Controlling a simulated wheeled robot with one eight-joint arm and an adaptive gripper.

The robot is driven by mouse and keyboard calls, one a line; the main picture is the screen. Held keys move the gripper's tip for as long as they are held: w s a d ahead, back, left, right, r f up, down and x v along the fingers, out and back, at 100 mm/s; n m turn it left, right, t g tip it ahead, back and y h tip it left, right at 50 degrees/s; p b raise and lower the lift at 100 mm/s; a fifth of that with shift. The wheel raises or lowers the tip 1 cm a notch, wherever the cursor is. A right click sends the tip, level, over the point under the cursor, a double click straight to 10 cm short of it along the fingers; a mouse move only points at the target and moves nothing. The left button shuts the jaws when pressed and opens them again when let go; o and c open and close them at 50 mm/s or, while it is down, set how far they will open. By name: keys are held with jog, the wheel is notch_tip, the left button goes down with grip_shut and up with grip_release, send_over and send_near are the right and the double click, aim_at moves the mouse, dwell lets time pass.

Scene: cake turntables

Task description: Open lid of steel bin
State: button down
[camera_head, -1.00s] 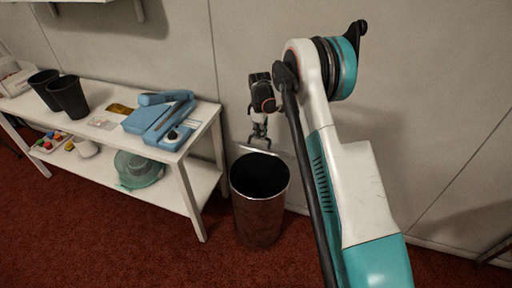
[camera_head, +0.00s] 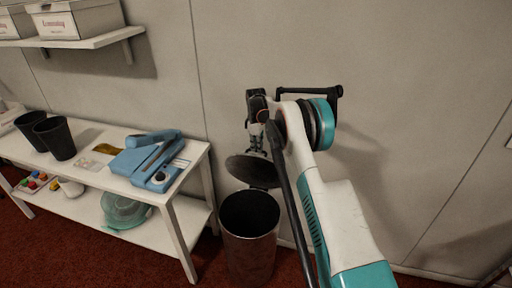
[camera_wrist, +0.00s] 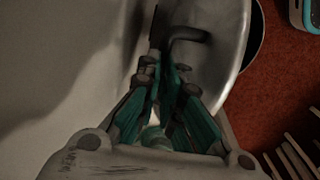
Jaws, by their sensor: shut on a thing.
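The steel bin (camera_head: 250,248) stands on the floor by the wall, right of the white table. Its dark open mouth faces up. The round lid (camera_head: 250,172) is raised and tilted behind the mouth, its dark underside facing the head camera. My gripper (camera_head: 258,148) is above and behind the lid, shut on its handle. In the wrist view the lid (camera_wrist: 228,50) is a large pale disc with a dark bent handle (camera_wrist: 190,36). My gripper's fingers (camera_wrist: 163,65) are at that handle; the exact contact is hard to see.
A white table (camera_head: 188,232) with a blue device (camera_head: 150,160) and black cups (camera_head: 55,138) stands left of the bin. A wall shelf (camera_head: 90,42) holds boxes. The wall is close behind the bin. Red floor shows around the bin.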

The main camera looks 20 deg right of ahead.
jog(key=shift+d+f, duration=0.35)
jog(key=shift+f, duration=0.45)
jog(key=c, duration=1.7)
grip_release()
jog(key=shift+d+f, duration=0.1)
jog(key=shift+f, duration=0.1)
jog(key=shift+o, duration=0.2)
jog(key=shift+w+d+f, duration=0.35)
jog(key=shift+w+f, duration=0.15)
jog(key=shift+f, duration=0.15)
jog(key=shift+s+a+r, duration=0.2)
jog(key=shift+s+r, duration=0.15)
jog(key=shift+r, duration=0.3)
notch_tip(320, 180, up, 12)
jog(key=shift+s+a, duration=0.25)
jog(key=shift+a, duration=0.1)
jog(key=shift+f, duration=0.1)
